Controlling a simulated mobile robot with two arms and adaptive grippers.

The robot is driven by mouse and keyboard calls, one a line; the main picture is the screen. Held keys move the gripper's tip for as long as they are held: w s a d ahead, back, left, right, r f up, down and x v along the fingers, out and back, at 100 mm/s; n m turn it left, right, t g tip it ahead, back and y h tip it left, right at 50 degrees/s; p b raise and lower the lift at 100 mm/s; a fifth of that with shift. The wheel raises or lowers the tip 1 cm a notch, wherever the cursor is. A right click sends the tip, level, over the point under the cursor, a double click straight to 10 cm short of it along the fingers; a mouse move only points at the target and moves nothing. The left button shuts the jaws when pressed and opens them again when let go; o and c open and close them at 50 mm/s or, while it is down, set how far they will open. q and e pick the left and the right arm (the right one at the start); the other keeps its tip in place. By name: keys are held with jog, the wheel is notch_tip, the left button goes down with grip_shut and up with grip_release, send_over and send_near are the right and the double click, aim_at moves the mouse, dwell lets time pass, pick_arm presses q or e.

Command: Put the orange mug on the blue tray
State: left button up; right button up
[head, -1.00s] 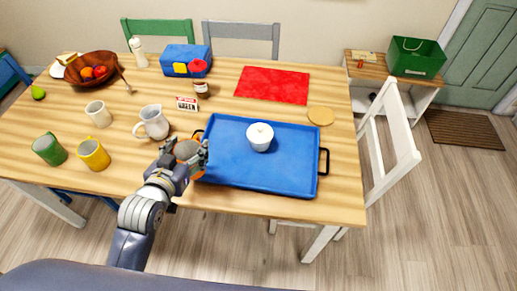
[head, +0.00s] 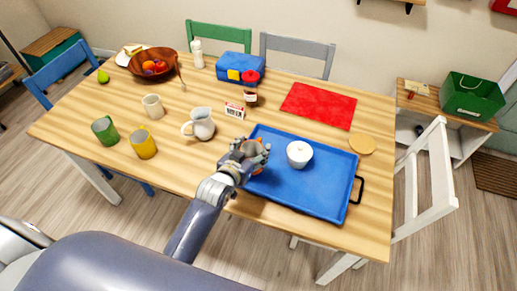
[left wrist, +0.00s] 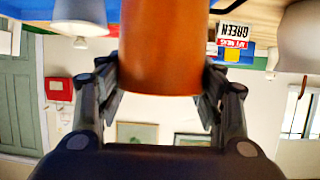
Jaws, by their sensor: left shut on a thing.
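The orange mug (head: 258,170) is in my left gripper (head: 250,152), over the left end of the blue tray (head: 315,190) in the head view. The gripper hides much of the mug there, and I cannot tell whether its base touches the tray. In the left wrist view the mug (left wrist: 160,50) stands between the two fingers (left wrist: 160,95), which are shut on it. The tray lies flat on the wooden table, with a black handle at its right end. My right gripper is not in view.
A white jug (head: 201,124) and a yellow mug (head: 143,144) stand to the left. A small sign (head: 235,111) is behind. The tray's right and front parts are clear.

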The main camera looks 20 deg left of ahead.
aim_at(258, 151)
pick_arm(q)
jog(key=shift+w+d, duration=0.25)
jog(key=shift+w, duration=0.35)
jog(key=shift+w+d, duration=0.2)
jog(key=shift+w, duration=0.35)
jog(key=shift+w+d+f, duration=0.1)
jog(key=shift+w+f, duration=0.1)
notch_tip(258, 151, down, 3)
jog(key=shift+r+p, duration=0.1)
jog(key=shift+p, duration=0.3)
jog(key=shift+f, duration=0.2)
jog(key=shift+f, duration=0.2)
jog(key=o, duration=1.6)
jog(key=shift+s, duration=0.1)
jog(key=shift+r, duration=0.1)
